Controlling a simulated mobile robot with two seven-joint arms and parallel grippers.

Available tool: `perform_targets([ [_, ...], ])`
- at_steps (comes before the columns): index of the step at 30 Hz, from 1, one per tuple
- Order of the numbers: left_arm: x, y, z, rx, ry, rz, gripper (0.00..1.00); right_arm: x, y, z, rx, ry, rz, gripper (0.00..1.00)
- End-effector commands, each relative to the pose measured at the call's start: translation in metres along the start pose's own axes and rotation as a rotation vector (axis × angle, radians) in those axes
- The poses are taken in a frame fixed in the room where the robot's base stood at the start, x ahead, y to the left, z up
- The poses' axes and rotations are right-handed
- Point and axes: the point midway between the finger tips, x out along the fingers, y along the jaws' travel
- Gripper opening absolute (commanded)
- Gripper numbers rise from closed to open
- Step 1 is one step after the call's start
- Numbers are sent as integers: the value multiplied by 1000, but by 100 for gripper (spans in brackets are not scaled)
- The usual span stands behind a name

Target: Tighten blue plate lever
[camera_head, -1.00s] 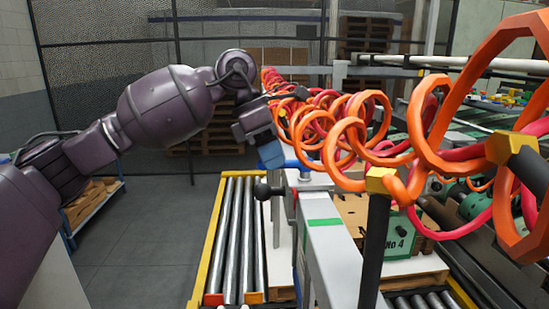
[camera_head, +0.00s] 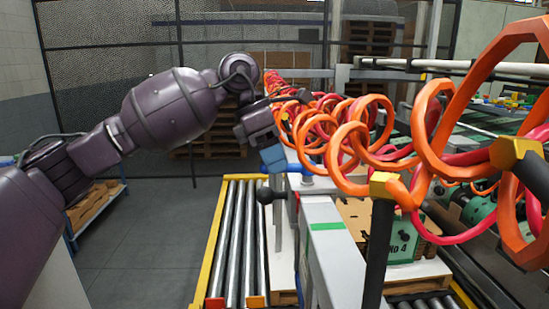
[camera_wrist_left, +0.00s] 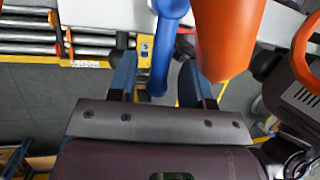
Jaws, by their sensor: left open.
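The blue lever (camera_wrist_left: 165,50) shows in the left wrist view as a rounded blue handle running down between my two fingers. In the head view a small blue part of it (camera_head: 298,168) shows just right of my gripper. The plate behind the lever is mostly hidden. My right gripper is not in view.
Orange coiled hoses (camera_head: 350,145) crowd the right of my gripper, and one (camera_wrist_left: 225,40) hangs close to the right finger. A black ball-knob lever (camera_head: 265,195) stands below. A roller conveyor (camera_head: 236,240) lies lower left. Open floor (camera_head: 145,240) is at the left.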

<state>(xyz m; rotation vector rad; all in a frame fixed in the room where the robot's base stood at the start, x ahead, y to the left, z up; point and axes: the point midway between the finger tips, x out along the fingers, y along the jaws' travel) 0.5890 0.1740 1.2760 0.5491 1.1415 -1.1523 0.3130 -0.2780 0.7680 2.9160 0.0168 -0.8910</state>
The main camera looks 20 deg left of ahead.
Motion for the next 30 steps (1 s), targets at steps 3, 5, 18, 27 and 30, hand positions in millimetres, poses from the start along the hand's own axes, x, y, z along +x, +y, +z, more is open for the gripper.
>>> perform_targets([
  [3, -10, 1, 0, -2, -2, 2, 45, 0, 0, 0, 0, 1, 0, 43],
  [5, -19, 1, 0, -2, -3, 4, 45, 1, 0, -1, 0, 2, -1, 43],
  [18, -93, 0, 0, 0, -3, 3, 45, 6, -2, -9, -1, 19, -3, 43],
  [27, -108, 0, 0, 1, -1, 2, 45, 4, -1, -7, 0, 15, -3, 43],
  [30, -108, 0, 0, 1, -1, 2, 45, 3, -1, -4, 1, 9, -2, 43],
])
